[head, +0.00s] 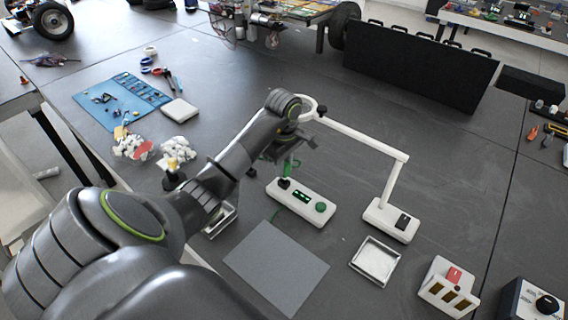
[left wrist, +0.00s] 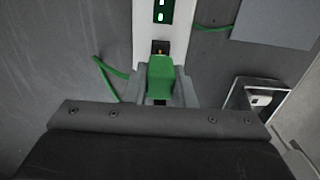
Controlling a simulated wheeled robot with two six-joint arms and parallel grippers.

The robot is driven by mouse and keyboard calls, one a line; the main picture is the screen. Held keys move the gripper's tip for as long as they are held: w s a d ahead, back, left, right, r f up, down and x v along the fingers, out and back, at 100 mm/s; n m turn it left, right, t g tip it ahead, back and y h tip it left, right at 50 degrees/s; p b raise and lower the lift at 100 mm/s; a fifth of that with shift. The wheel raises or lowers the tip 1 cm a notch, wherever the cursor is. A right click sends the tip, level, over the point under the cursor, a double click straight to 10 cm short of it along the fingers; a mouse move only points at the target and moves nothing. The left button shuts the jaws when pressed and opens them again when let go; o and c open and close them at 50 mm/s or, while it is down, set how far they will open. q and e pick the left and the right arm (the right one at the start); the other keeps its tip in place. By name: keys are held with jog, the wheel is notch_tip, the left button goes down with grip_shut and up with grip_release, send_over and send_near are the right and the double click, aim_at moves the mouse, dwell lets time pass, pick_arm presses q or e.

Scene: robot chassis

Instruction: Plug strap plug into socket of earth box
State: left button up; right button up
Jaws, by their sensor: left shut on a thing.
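The earth box (head: 312,211) is a long white box with a green display and a green round knob, lying on the dark table in the head view. Its dark socket (left wrist: 160,47) shows at the near end in the left wrist view. My left gripper (left wrist: 160,88) is shut on the green strap plug (left wrist: 160,72), which lines up with the socket. The plug's front edge is right by the socket; I cannot tell whether it has entered. In the head view the left gripper (head: 288,165) is above the box's left end. My right gripper is not in view.
A grey mat (head: 276,266) lies in front of the box. A white tray (head: 375,262) and a white lamp (head: 390,220) stand to the right. A green cord (left wrist: 108,70) runs beside the box. A metal tray (head: 220,222) is partly behind my arm.

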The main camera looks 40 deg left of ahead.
pick_arm(q)
jog(key=shift+f, duration=0.15)
dwell(0.8)
jog(key=shift+f+b, duration=0.35)
jog(key=shift+b, duration=0.1)
jog(key=shift+f+b, duration=0.95)
jog(key=o, duration=1)
jog(key=shift+o, duration=0.2)
jog(key=shift+r, duration=0.15)
notch_tip(320, 180, up, 17)
jog(key=p, duration=1.7)
